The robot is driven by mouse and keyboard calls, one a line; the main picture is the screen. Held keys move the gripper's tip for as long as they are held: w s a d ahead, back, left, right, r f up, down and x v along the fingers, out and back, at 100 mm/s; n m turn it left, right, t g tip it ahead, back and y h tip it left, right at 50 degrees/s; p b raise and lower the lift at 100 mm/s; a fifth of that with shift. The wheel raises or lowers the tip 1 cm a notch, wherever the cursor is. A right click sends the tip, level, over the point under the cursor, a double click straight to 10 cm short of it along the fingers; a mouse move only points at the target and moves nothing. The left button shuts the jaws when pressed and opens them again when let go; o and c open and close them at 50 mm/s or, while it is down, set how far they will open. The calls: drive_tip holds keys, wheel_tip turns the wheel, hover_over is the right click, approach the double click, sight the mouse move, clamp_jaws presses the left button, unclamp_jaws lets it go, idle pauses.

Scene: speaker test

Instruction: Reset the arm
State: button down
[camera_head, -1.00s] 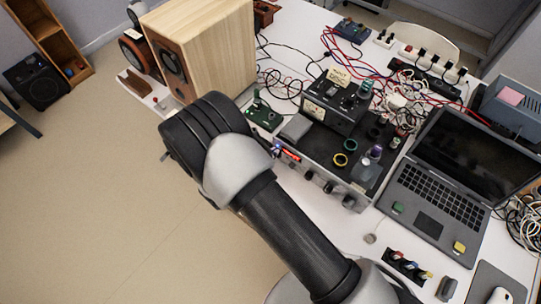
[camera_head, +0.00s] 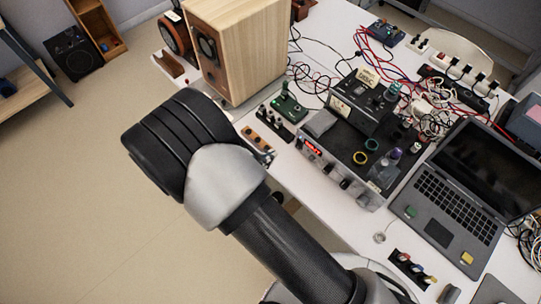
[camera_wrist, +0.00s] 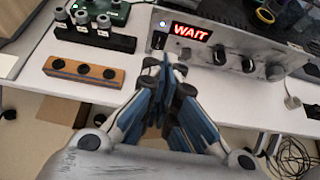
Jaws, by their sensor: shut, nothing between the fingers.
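My gripper (camera_wrist: 172,90) shows in the wrist view, its blue-padded fingers closed together with nothing between them. It is in front of the table's near edge, facing an amplifier-like box (camera_wrist: 228,50) whose red display reads "WAIT". In the head view my arm crosses the lower middle and hides the gripper. The same box (camera_head: 345,185) stands on the white table to the right of my arm, with its red display lit.
A wooden speaker (camera_head: 255,50) stands at the table's back left. A wooden block with dark holes (camera_wrist: 84,72) lies near the front edge. A laptop (camera_head: 450,200) is at right, with tangled cables behind.

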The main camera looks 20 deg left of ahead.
idle(0.4)
drive_tip(key=w+d+r+m+g+h, duration=0.2)
drive_tip(key=d+r+m+g, duration=0.5)
drive_tip(key=d+r+m, duration=1.05)
drive_tip(key=s+d+r+m+y, duration=0.6)
drive_tip(key=s+d+r+m, duration=0.7)
drive_tip(key=s+r+m, duration=0.1)
drive_tip(key=shift+s+d+y, duration=0.15)
drive_tip(key=shift+d+y, duration=0.15)
drive_tip(key=shift+y, duration=0.1)
